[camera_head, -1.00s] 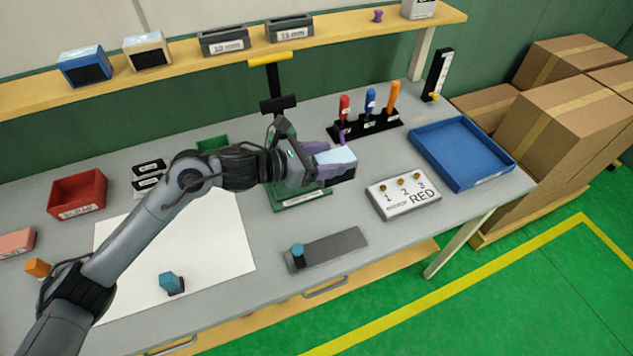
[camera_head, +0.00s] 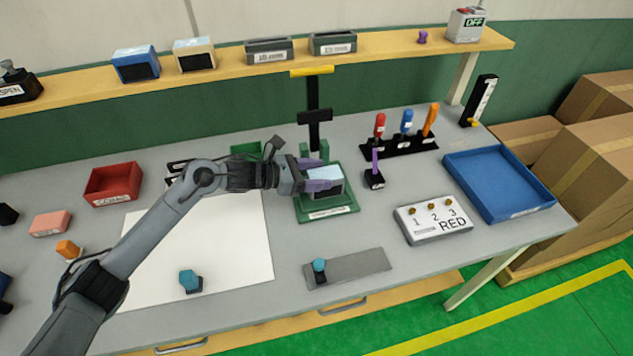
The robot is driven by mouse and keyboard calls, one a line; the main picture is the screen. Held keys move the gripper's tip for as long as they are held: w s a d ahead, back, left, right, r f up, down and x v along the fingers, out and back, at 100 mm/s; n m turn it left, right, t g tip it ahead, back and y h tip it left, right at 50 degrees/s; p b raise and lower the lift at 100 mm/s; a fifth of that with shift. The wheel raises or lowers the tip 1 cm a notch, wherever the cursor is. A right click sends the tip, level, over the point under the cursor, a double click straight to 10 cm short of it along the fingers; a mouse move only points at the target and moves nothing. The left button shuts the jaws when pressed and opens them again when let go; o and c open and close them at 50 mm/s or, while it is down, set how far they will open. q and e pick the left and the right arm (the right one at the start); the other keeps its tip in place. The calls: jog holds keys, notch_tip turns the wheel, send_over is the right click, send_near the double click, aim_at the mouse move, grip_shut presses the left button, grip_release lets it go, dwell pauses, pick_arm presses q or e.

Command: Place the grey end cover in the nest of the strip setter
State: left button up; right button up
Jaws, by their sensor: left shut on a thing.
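My left gripper (camera_head: 322,180) is shut on a block-like grey end cover (camera_head: 328,186) with a pale top and a dark front face. It holds the cover over the green base (camera_head: 345,212) of the strip setter. The setter has a black column (camera_head: 313,94) and a yellow handle (camera_head: 312,71). Green uprights (camera_head: 323,150) stand just behind the gripper. The nest is hidden by the gripper and cover, so I cannot tell whether the cover touches it. My right gripper is not in view.
A purple-handled tool (camera_head: 375,162) stands in a black holder just right of the setter. Further right are a tool rack (camera_head: 400,146), a white numbered box (camera_head: 432,220) and a blue tray (camera_head: 497,185). A grey plate (camera_head: 355,265) lies in front. A shelf runs behind.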

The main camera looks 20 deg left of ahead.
pick_arm(q)
jog(key=shift+f, duration=1.45)
jog(key=shift+f, duration=0.1)
jog(key=shift+f+b, duration=0.1)
jog(key=shift+b, duration=0.3)
jog(key=o, duration=1.1)
jog(key=shift+o, duration=0.2)
jog(key=shift+r+p, duration=0.25)
jog(key=shift+p, duration=0.1)
jog(key=v, duration=1.2)
